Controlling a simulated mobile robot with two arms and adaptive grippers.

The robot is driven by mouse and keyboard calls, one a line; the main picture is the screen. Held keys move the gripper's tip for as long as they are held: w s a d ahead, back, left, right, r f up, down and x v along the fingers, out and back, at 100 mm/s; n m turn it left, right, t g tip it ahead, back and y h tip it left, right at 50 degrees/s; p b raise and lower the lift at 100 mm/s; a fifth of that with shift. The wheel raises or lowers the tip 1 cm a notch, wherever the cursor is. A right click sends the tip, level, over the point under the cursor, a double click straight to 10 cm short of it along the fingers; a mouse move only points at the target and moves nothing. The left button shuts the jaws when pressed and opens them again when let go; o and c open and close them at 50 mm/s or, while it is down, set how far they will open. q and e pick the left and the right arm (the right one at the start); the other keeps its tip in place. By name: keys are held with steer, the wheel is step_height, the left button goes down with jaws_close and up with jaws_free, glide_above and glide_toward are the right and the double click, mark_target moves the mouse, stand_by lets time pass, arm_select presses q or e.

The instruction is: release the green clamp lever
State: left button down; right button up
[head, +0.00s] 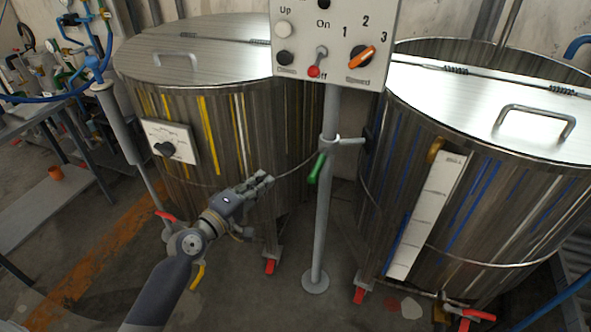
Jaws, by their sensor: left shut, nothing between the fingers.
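The green clamp lever (317,168) hangs tilted on the left side of a grey post (323,225), just below the clamp collar (338,141). My left gripper (268,180) reaches in from the lower left. Its fingers are shut and empty. In the picture its fingertips are a short way left of the lever, with a visible gap between them. My right gripper is not in view.
A control box (335,40) with knobs and switches tops the post. A lidded steel vat (215,120) stands behind my left gripper, another vat (480,200) stands at right. A workbench (35,120) is at left. Floor shows around the post's base.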

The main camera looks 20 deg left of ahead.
mark_target(319, 164)
arm_select(q)
steer(key=w+d+f+p, duration=0.1)
steer(key=w+d, duration=0.5)
steer(key=w, duration=0.3)
steer(key=shift+w+d+f+p, duration=0.2)
steer(key=shift+w+d+p, duration=0.05)
steer(key=shift+d+p, duration=0.1)
stand_by(0.3)
